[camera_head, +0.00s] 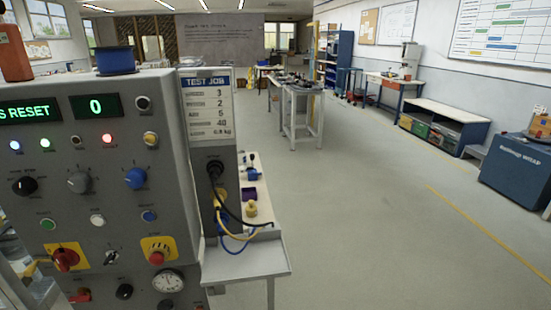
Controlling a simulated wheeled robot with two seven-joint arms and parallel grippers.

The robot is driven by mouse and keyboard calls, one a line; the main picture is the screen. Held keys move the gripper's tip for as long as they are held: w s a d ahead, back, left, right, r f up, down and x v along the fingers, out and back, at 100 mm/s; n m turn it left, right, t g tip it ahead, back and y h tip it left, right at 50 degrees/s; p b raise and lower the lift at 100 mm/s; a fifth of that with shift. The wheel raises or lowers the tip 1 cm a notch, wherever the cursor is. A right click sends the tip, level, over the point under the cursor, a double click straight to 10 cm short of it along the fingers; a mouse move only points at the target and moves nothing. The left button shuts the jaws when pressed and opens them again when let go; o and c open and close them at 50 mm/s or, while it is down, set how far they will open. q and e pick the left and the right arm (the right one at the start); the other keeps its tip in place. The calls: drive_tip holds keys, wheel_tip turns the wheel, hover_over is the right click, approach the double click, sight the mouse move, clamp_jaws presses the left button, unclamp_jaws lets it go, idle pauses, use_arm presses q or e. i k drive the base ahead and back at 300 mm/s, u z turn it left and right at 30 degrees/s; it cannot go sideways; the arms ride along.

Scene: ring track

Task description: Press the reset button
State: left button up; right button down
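A grey control panel (120,190) fills the left of the head view, its left part cut off by the frame edge. A green display (28,112) at its top left shows the letters "S RESET". A second display (96,107) shows 0. A row of push buttons sits mid-panel: a green button (47,224), a white button (97,220) and a blue button (148,216). Their labels are too small to read, so I cannot tell which is the reset button. Neither of my grippers is in view.
Above the buttons are knobs (78,182) and lit lamps (108,139). Below are a red mushroom button (157,257), a red rotary switch (65,259) and a gauge (168,281). A small side shelf (250,259) with cables adjoins the panel. The floor (370,220) to the right is clear.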

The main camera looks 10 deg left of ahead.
sight(149, 217)
drive_tip(key=u, duration=1.25)
